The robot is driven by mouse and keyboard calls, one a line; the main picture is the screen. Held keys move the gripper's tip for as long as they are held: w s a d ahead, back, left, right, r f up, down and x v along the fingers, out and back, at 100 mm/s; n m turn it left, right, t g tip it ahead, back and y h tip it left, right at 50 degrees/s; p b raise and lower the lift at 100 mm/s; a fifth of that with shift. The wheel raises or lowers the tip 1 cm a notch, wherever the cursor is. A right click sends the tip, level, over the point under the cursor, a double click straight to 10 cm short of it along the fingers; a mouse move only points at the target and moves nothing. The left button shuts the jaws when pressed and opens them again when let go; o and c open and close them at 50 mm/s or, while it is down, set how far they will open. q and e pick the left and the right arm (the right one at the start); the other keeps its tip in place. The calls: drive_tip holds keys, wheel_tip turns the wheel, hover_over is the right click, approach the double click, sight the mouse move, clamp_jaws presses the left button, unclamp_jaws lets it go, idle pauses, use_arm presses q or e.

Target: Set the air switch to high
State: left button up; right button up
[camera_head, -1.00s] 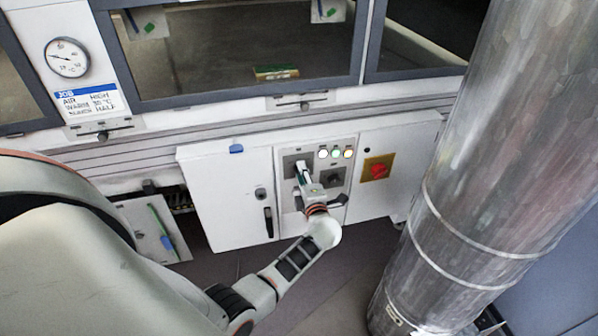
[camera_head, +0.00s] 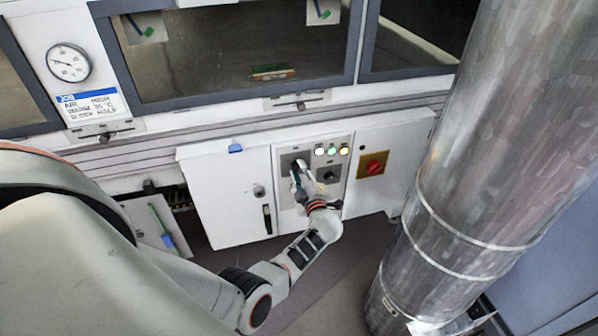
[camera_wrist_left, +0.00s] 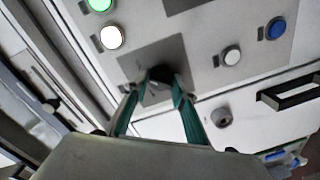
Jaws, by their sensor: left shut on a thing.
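The air switch appears to be the dark rotary knob on a grey plate (camera_head: 289,158) at the upper left of the control panel. Its label is too small to read. In the left wrist view the dark knob (camera_wrist_left: 160,74) sits between my green fingertips. My left gripper (camera_head: 298,170) reaches up from below and is shut on this knob; it also shows in the left wrist view (camera_wrist_left: 164,86). The fingers hide much of the knob, so I cannot tell its setting. My right gripper is not in view.
A red switch (camera_head: 374,166) is further right. A large metal duct (camera_head: 470,170) stands at the right.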

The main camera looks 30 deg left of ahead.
use_arm(q)
drive_tip(key=shift+w+r, duration=0.1)
drive_tip(key=o, duration=1.1)
drive_tip(key=shift+d, duration=0.1)
